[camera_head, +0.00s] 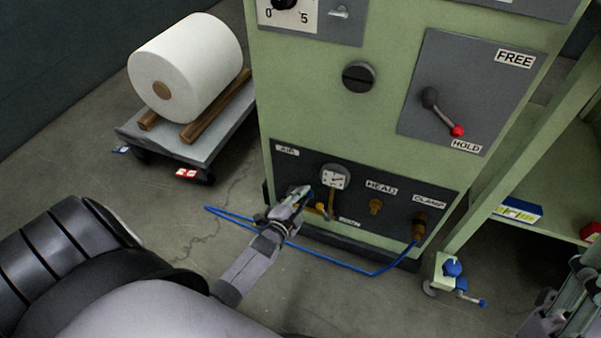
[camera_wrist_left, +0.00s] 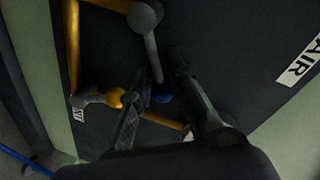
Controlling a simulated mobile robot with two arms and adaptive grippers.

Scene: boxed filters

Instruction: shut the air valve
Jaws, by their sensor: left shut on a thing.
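The air valve sits on the dark lower panel of the green machine, below the AIR label (camera_head: 287,150). My left gripper (camera_head: 297,198) is at this valve and hides most of it in the head view. In the left wrist view, a grey lever (camera_wrist_left: 151,48) runs from a round hub down between the fingers of my left gripper (camera_wrist_left: 163,82), which are shut on it. A blue bit (camera_wrist_left: 162,98) shows between the fingers. Yellow pipe (camera_wrist_left: 73,45) runs beside the lever. A grey jointed part at the lower right edge of the head view looks like my right gripper (camera_head: 568,305); its fingers are unclear.
A round gauge (camera_head: 334,177) is just right of the left gripper. A blue hose (camera_head: 330,262) loops over the floor to the CLAMP fitting (camera_head: 419,222). A FREE/HOLD lever (camera_head: 442,112) is higher up. A cart (camera_head: 215,143) with a white roll (camera_head: 190,62) stands left.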

